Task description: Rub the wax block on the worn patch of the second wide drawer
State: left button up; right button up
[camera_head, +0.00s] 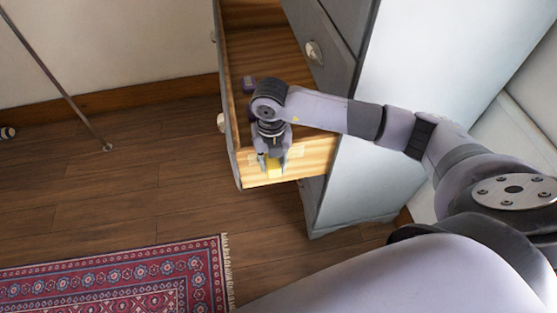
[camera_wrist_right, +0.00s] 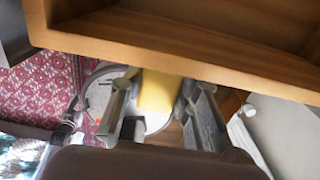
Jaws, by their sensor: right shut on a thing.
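My right gripper (camera_head: 273,162) is shut on the yellow wax block (camera_head: 274,170), at the outer side wall of the open wide drawer (camera_head: 317,150). A pale worn patch (camera_head: 294,153) shows on that wooden side, right beside the gripper. In the right wrist view the wax block (camera_wrist_right: 158,92) sits between the two fingers, close to the drawer's wooden edge (camera_wrist_right: 190,62). I cannot tell whether the block touches the wood. My left gripper is not in view.
The grey dresser (camera_head: 345,50) has round knobs and stands against a pale blue side panel.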

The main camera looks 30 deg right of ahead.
jog(key=shift+w+a+b, duration=0.1)
jog(key=shift+w+a, duration=0.1)
jog(key=shift+a, duration=0.5)
jog(key=shift+w+a+b, duration=0.1)
jog(key=shift+w+a, duration=0.1)
jog(key=shift+a, duration=0.45)
jog(key=shift+w+a+b, duration=0.1)
jog(key=shift+w+a, duration=0.1)
jog(key=shift+a, duration=0.5)
jog(key=shift+w+a, duration=0.25)
jog(key=shift+a, duration=0.45)
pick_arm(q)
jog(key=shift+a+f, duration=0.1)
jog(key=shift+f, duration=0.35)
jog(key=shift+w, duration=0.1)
pick_arm(e)
jog(key=shift+s, duration=0.1)
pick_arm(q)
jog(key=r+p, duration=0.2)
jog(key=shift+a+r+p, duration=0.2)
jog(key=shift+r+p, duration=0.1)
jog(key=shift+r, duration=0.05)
pick_arm(e)
jog(key=s+a, duration=0.2)
jog(key=s, duration=0.5)
jog(key=shift+s, duration=0.3)
jog(key=shift+a, duration=0.1)
jog(key=shift+w, duration=0.1)
